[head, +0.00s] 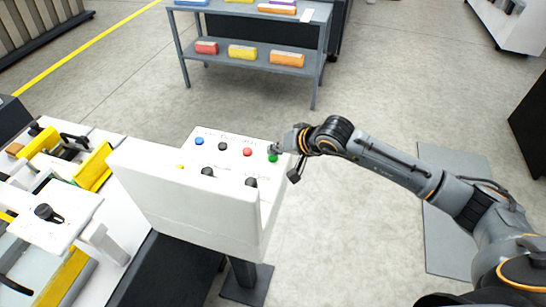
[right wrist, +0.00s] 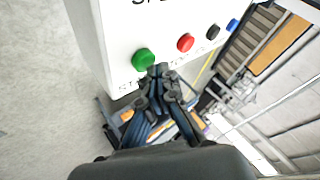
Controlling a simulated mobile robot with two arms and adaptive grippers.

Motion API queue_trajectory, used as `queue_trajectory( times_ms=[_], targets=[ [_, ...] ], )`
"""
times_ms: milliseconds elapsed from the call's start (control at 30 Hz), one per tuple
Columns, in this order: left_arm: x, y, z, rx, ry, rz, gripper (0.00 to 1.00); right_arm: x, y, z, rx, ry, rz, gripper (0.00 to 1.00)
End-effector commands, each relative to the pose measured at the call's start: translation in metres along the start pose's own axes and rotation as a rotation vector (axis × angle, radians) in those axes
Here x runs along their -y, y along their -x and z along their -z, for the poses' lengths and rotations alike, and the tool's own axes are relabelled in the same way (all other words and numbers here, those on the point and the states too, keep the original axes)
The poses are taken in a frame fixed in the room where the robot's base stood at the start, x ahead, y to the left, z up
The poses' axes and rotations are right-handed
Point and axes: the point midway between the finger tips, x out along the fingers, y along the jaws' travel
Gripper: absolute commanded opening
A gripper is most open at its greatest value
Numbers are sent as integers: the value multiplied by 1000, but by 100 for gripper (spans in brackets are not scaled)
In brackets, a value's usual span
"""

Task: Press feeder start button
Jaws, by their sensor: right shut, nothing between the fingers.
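A white control panel (head: 185,205) on a post carries a row of blue, black, red and green buttons. The green button (head: 272,157) is at the right end of the row. In the right wrist view the green button (right wrist: 143,59) stands out from the white face, with partly hidden lettering starting "STA" beside it. My right gripper (head: 274,149) is shut and empty, its tips right by the green button. In the right wrist view the closed fingertips (right wrist: 160,72) are just beside the button; I cannot tell whether they touch it. My left gripper is not in view.
The red button (head: 247,152) is close to the green one. Black knobs (head: 251,182) sit in the panel's other row. A machine with yellow parts (head: 95,167) stands at the left. A grey shelf (head: 225,60) with coloured boxes stands behind. The floor right of the panel is open.

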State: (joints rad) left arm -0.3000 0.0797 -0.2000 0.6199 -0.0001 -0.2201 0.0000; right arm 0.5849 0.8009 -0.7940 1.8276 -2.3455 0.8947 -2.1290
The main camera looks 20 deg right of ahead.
Motion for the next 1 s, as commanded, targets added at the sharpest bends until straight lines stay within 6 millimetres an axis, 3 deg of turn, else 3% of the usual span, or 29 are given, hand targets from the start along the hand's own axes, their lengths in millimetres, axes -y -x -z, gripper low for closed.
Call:
queue_trajectory(
  times_ms=[1000],
  targets=[
    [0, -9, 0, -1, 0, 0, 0, -3, -4, -3, -1, 1, 0, 0]
  ],
)
